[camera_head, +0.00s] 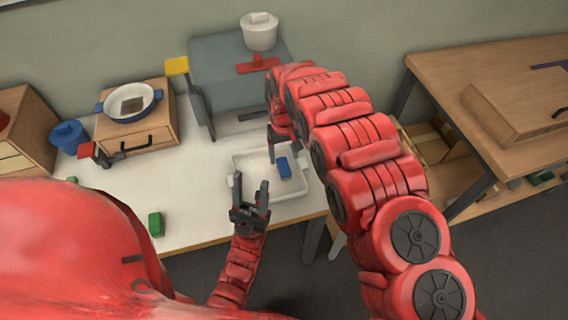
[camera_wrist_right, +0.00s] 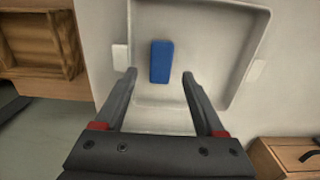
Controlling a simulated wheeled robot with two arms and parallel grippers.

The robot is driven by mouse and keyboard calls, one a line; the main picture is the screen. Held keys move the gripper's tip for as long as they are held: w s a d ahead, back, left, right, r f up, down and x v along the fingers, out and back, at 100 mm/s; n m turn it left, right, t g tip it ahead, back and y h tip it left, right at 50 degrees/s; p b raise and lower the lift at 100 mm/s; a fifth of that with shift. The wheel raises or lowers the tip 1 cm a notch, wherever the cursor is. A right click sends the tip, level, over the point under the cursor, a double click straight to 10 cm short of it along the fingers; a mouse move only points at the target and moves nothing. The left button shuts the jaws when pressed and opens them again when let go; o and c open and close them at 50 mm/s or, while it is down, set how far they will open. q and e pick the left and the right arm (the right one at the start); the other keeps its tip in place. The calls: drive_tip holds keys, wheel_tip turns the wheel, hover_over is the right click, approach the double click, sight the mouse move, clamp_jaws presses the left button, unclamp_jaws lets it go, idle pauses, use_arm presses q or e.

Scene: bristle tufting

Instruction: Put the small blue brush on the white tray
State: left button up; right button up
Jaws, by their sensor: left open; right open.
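The small blue brush (camera_head: 284,168) lies inside the white tray (camera_head: 291,210), on its floor. In the right wrist view the blue brush (camera_wrist_right: 161,61) lies flat within the white tray (camera_wrist_right: 222,50), apart from the walls. My right gripper (camera_wrist_right: 159,76) is open and empty, its fingertips either side of the brush's near end in that view, not visibly touching it. In the head view my right arm partly hides this gripper. My left gripper (camera_head: 251,188) is open and empty at the tray's front left edge.
A grey box-like stand (camera_head: 225,75) holds a white pot (camera_head: 260,31) and a red piece (camera_head: 258,64). A wooden block with a blue pan (camera_head: 131,101), a blue cup (camera_head: 68,137) and a green block (camera_head: 155,224) are to the left.

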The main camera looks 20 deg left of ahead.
sight(284, 164)
wheel_tip(284, 164, up, 3)
drive_tip(key=shift+r+b, duration=0.2)
drive_tip(key=shift+b, duration=0.2)
wheel_tip(284, 164, up, 3)
drive_tip(key=p, duration=0.3)
drive_tip(key=shift+f, duration=0.15)
drive_tip(key=shift+s, duration=0.1)
